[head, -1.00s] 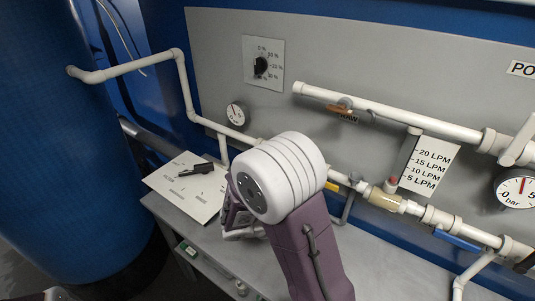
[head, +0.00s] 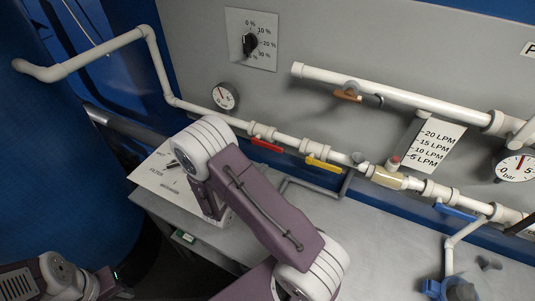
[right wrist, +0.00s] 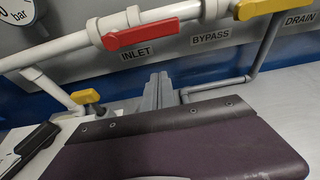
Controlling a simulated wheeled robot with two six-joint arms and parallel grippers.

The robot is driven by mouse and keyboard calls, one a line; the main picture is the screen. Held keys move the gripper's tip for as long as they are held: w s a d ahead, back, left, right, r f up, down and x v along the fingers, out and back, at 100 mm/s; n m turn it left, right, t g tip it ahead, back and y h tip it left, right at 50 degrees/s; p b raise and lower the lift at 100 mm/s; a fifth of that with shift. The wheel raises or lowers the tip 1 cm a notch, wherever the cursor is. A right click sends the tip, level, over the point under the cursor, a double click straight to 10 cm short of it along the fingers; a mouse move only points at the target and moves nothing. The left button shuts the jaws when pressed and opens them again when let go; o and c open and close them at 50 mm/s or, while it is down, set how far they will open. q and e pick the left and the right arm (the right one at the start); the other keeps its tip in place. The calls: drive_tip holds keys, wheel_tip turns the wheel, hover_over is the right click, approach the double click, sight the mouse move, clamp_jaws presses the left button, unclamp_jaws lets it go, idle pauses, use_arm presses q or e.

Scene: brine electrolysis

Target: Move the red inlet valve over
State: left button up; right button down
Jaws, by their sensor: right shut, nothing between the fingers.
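The red inlet valve handle (head: 266,145) sits on the white lower pipe and lies roughly along it. In the right wrist view the red handle (right wrist: 140,33) is above the INLET label. My right gripper (right wrist: 158,90) is shut and empty. Its grey fingertips are below the red handle in that view, apart from it. In the head view my right arm hides this gripper. Part of my left arm shows at the bottom left of the head view, but I do not see its fingers.
A yellow bypass handle (head: 323,163) is just right of the red one. A blue handle (head: 455,212) is farther right on the same pipe. A white selector board (head: 160,182) lies on the grey bench (head: 390,225). Another yellow handle (right wrist: 86,97) is at left in the wrist view.

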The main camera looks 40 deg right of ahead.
sight(267, 145)
drive_tip(key=d+r+p, duration=0.1)
drive_tip(key=w+d+p, duration=0.1)
drive_tip(key=d, duration=0.1)
drive_tip(key=d+r+p, duration=0.1)
drive_tip(key=shift+w+d+r, duration=0.15)
drive_tip(key=shift+w+r, duration=0.2)
drive_tip(key=shift+d, duration=0.1)
